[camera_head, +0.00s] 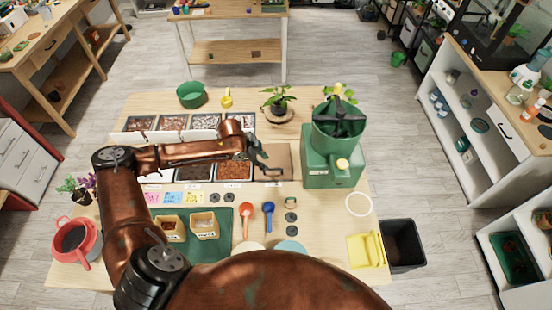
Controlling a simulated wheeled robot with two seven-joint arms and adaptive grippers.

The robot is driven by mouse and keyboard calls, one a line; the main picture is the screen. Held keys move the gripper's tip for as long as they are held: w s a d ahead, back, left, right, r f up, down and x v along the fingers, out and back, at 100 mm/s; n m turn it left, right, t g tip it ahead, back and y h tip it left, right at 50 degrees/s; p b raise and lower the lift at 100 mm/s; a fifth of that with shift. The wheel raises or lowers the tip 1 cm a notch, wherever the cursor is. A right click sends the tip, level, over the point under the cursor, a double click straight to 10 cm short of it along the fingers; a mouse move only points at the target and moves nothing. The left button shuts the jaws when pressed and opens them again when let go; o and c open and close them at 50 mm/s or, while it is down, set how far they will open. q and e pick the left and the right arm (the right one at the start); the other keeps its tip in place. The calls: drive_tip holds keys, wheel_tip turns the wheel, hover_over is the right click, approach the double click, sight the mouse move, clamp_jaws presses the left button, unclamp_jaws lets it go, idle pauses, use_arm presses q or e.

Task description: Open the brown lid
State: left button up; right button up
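The brown lid (279,155) is a flat brown panel at the right end of the row of soil bins, just left of the green machine. It appears to lie flat over its compartment, and nothing shows of what is under it. My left gripper (262,163) reaches in from the left at the lid's left side. Its dark fingers overlap the lid's left edge in the picture. I cannot tell whether they touch it or how far apart they are. My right gripper is not in view.
The green machine (333,150) stands close to the lid's right. Open bins (236,170) of soil and pebbles lie to its left. A potted plant (278,102) stands behind it. A red scoop (241,222) and a blue scoop (268,218) lie in front.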

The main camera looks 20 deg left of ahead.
sight(271, 170)
use_arm(q)
drive_tip(key=shift+x, duration=3.7)
drive_tip(key=shift+c, duration=0.5)
clamp_jaws()
